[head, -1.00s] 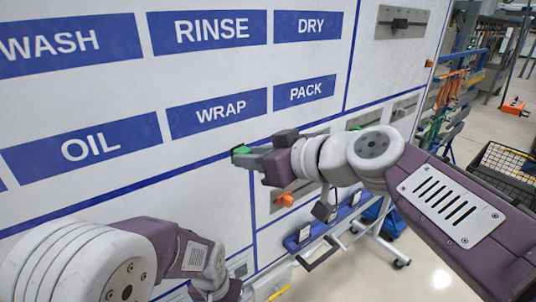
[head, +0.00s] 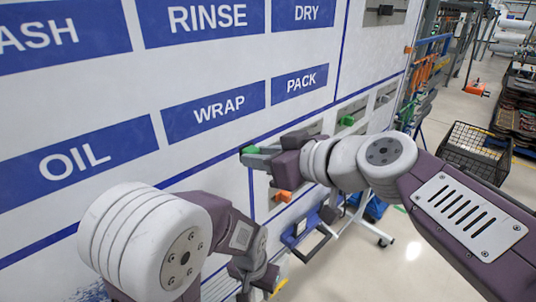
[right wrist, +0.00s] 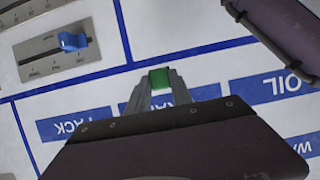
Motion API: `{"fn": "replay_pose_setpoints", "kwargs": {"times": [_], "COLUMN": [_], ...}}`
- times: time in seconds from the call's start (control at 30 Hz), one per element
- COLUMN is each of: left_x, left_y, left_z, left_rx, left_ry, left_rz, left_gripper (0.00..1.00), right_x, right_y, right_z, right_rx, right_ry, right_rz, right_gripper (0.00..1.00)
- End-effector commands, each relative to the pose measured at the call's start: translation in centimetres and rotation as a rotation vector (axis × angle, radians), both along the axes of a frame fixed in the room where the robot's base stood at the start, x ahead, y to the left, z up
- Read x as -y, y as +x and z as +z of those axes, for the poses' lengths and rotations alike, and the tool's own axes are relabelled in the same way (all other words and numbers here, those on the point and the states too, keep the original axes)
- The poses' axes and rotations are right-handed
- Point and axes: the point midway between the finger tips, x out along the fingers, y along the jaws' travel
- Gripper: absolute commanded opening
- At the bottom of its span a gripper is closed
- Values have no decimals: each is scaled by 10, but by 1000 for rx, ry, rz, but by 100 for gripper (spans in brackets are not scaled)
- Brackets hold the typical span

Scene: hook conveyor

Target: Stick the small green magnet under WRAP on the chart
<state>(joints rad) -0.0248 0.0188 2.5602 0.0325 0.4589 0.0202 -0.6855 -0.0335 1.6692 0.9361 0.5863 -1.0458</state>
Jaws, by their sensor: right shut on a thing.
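The white chart (head: 200,165) carries blue labels, with the WRAP label (head: 219,108) in its lower row between OIL and PACK. My right gripper (head: 253,153) is shut on the small green magnet (head: 248,150), right of and below WRAP in the head view, near the blue line under the labels. In the right wrist view the magnet (right wrist: 159,79) sits between the fingertips, and the gripper partly hides the upside-down WRAP label (right wrist: 206,92). I cannot tell whether the magnet touches the chart. My left gripper (head: 254,288) is low at the picture's bottom; its fingers are unclear.
Slider panels stand beyond my right gripper, with a green knob (head: 347,120) and an orange knob (head: 282,196); a blue knob (right wrist: 74,41) shows in the right wrist view. A blue tray (head: 302,228) stands below. A black wire basket (head: 474,152) is at the right.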

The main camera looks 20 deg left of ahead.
Motion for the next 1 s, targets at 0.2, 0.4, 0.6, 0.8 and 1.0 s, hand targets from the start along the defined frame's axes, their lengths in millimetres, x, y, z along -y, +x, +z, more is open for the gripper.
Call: {"fn": "replay_pose_setpoints", "kwargs": {"times": [0.2, 0.4, 0.6, 0.8, 1.0], "left_x": [0, 0, 0, 0, 0], "left_y": [0, 0, 0, 0, 0], "left_z": [23, 24, 26, 26, 26], "left_rx": [0, 0, 0, 0, 0], "left_ry": [0, 0, 0, 0, 0], "left_rz": [0, 0, 0, 0, 0], "left_gripper": [36, 36, 36, 36, 36], "right_x": [-26, -47, -58, -61, -61], "right_y": [10, 19, 24, 25, 25], "right_z": [4, 0, 0, 0, 0], "right_rx": [-2, -1, 0, -1, -1], "right_ry": [-2, -1, -1, 0, -1], "right_rz": [2, 1, 0, 0, 0], "right_gripper": [0, 0, 0, 0, 0]}}
